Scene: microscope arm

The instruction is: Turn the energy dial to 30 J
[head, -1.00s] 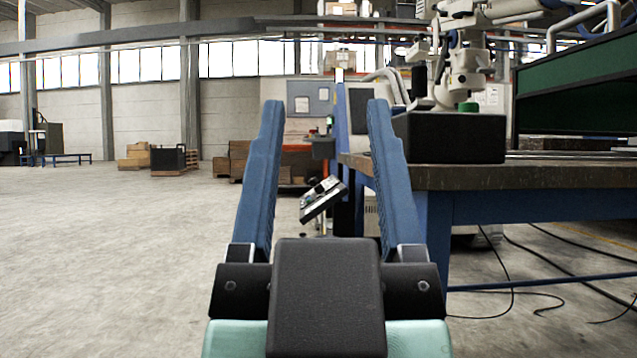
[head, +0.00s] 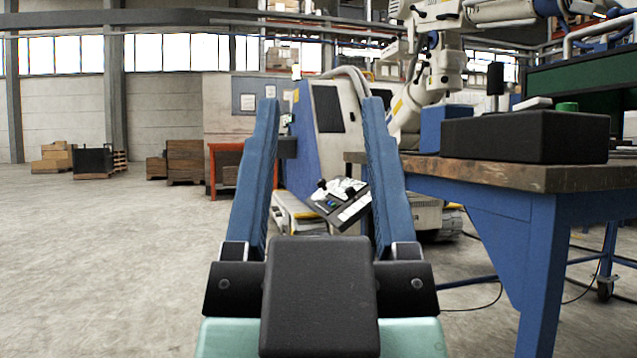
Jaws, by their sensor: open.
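No energy dial or 30 J mark can be made out in the head view. A black box (head: 525,138) sits on the workbench at the right, with a green round part (head: 567,106) on its top; I cannot tell whether this is a dial. A tilted control panel (head: 341,207) with small black and white parts shows between my fingers, farther off, too small to read. My gripper (head: 321,103) has its two blue fingers spread wide, with nothing held between them. It is apart from the box and the panel.
The wooden-topped workbench (head: 480,170) with blue legs stands at the right. A white robot arm (head: 440,60) and a blue-and-white machine (head: 328,130) stand behind. An orange-framed table (head: 213,170) is left of them. Open concrete floor (head: 110,260) fills the left.

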